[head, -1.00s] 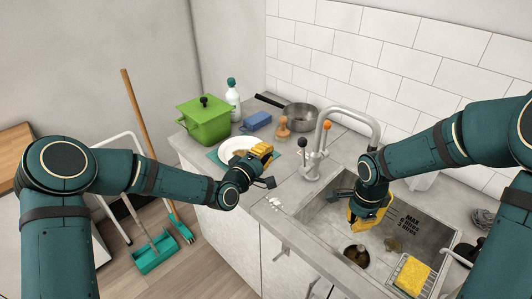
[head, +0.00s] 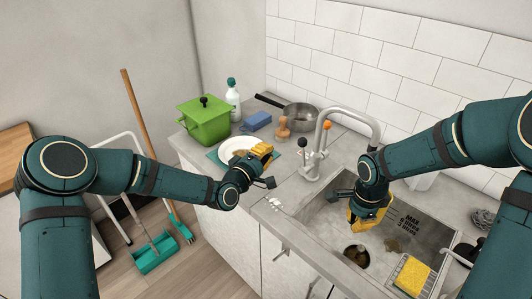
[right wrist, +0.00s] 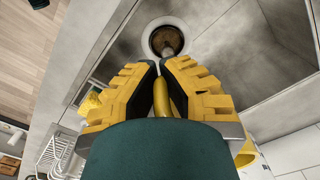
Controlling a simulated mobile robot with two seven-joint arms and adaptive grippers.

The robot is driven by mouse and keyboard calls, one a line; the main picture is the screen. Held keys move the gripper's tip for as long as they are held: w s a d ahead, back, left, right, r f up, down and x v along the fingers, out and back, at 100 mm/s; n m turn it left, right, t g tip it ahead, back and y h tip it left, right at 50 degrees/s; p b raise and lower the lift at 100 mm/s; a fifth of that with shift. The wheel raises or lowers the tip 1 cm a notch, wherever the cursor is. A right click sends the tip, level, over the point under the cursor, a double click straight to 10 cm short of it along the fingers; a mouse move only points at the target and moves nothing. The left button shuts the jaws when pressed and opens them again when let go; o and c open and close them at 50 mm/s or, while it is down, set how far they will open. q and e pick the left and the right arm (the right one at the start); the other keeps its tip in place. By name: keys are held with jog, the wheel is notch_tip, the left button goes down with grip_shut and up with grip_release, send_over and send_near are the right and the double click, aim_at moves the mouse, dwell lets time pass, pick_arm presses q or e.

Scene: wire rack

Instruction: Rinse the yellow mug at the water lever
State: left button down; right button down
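My right gripper (head: 367,218) points down into the sink (head: 318,222). In the right wrist view its yellow fingers (right wrist: 161,66) lean together with a narrow gap at the tips. A slim smooth yellow piece (right wrist: 177,95) shows between them; I cannot tell whether it is part of the mug or of the gripper. Another yellow patch (right wrist: 245,156), partly hidden behind the hand, is also unclear. No whole yellow mug is visible. The tap (head: 322,150) has a black-knobbed and an orange-knobbed lever (head: 327,126). My left gripper (head: 264,149) hovers by the plate; its finger gap is unclear.
A white plate (head: 228,150), green pot (head: 203,121), spray bottle (head: 233,98), blue block (head: 257,121), wooden brush (head: 282,128) and pan (head: 300,116) stand left of the tap. A yellow sponge (head: 412,276) lies at the sink's right. The drain (head: 356,255) is below my right gripper.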

jog(key=s+d+r+p, duration=0.1)
jog(key=s+r, duration=0.3)
jog(key=s, duration=0.1)
jog(key=shift+p, duration=0.3)
dwell(1.5)
